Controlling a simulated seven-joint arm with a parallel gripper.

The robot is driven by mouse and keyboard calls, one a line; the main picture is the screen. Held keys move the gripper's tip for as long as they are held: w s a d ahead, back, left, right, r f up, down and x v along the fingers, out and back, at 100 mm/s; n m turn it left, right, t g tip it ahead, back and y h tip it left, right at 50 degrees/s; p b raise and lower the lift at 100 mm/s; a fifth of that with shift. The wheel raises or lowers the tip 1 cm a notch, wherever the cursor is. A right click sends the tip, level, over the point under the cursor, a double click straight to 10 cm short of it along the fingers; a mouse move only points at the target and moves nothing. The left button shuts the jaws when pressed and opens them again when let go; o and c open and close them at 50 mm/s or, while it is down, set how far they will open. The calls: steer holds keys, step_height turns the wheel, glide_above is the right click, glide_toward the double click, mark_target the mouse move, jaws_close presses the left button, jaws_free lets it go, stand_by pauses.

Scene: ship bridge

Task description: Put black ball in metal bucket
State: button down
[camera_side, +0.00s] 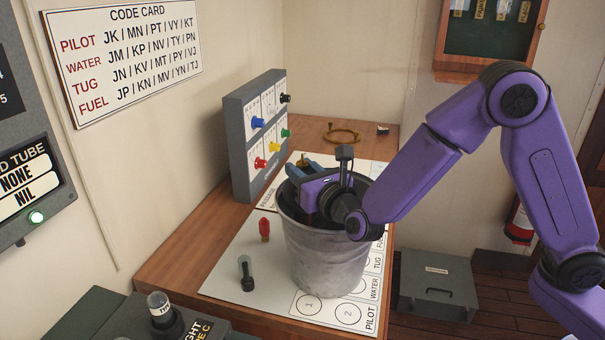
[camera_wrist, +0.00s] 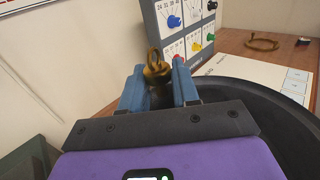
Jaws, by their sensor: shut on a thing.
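The grey metal bucket (camera_side: 325,258) stands upright on the white sheet on the desk. Its dark rim and inside show at the right in the wrist view (camera_wrist: 280,125). My gripper (camera_side: 299,168) is at the bucket's mouth, near its far left rim. Its blue fingers are shut on a small brass piece with a ring on top (camera_wrist: 156,68). The brass piece also shows between the fingertips in the side view (camera_side: 304,160). I cannot make out a black ball in either view. Much of the bucket's inside is hidden by my arm and its wall.
A grey panel with coloured knobs (camera_side: 236,140) stands behind the bucket. A red piece (camera_side: 264,229) and a dark upright piece (camera_side: 246,274) stand on the sheet left of the bucket. A brass ring (camera_side: 342,136) and small black item (camera_side: 383,130) lie at the back.

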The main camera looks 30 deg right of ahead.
steer(key=shift+f, duration=0.35)
steer(key=shift+s+f, duration=0.1)
steer(key=shift+f, duration=0.6)
steer(key=c, duration=0.8)
jaws_free()
steer(key=shift+f, duration=0.15)
steer(key=shift+r, duration=0.2)
steer(key=s, duration=0.1)
steer(key=s+r, duration=0.1)
steer(key=s, duration=0.1)
step_height(320, 180, up, 6)
steer(key=shift+f, duration=0.2)
steer(key=shift+r, duration=0.85)
